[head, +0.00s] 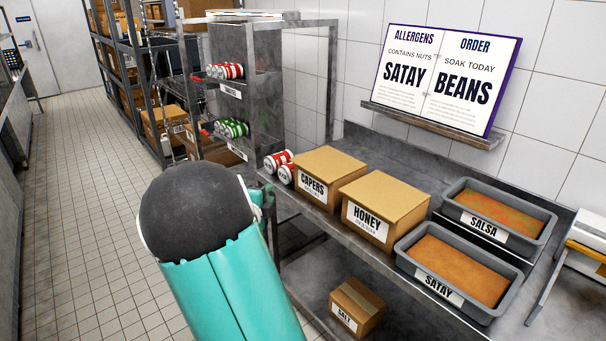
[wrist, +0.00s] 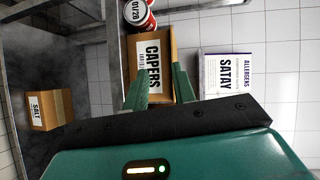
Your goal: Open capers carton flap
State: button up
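The capers carton (head: 329,177) is a brown box with a white label, standing on the steel counter. Its top looks closed and flat in the head view. In the wrist view the capers carton (wrist: 166,38) is ahead of my gripper (wrist: 160,72), its label turned sideways. The two green fingers are apart with nothing seen held between them. Their tips overlap the carton's lower part in the picture; whether they touch it I cannot tell. In the head view my arm hides most of the gripper.
The honey carton (head: 385,214) stands close right of the capers carton. Satay (head: 458,270) and salsa (head: 500,214) trays are farther right. A salt carton (head: 357,306) sits on the lower shelf. A sign (head: 447,78) stands on the wall ledge.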

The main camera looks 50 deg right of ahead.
aim_at(308, 171)
jog(key=d+m, duration=0.1)
jog(key=d, duration=0.4)
jog(key=d+m+g+h, duration=0.1)
jog(key=d, duration=0.5)
jog(key=s+d+g+h, duration=0.1)
jog(key=d, duration=0.5)
jog(key=shift+d+f+m, duration=0.15)
jog(key=shift+f+m, duration=0.05)
jog(key=shift+m, duration=0.2)
grip_shut()
dwell(0.6)
